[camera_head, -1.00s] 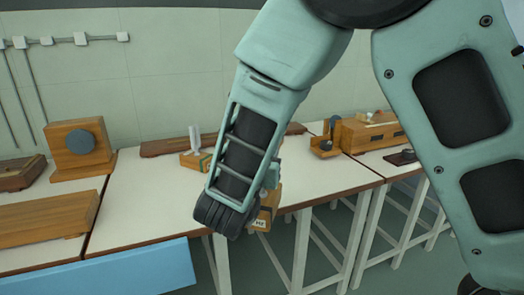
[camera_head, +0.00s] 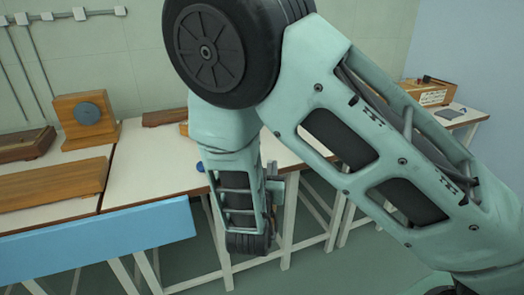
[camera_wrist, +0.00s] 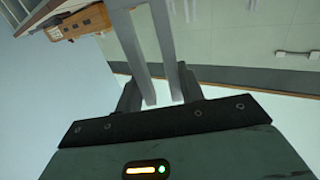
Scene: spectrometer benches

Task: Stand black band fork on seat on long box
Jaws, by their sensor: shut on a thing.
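In the wrist view my gripper (camera_wrist: 160,92) is shut on a grey two-pronged fork (camera_wrist: 163,45). Its two prongs run from between the fingers to the top of the picture. Its stem and any black band are hidden by the gripper. In the head view my arm hangs in front of the bench, and the gripper and fork are largely hidden behind it. A long wooden box (camera_head: 50,188) lies on the left bench; I cannot tell whether it is the long box of the task. No seat can be made out.
A wooden block with a dark disc (camera_head: 87,113) and a dark brown box (camera_head: 26,146) stand on the left bench. A blue panel (camera_head: 130,240) fronts the bench. Another wooden box (camera_head: 430,93) stands far right; it may be the one in the wrist view.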

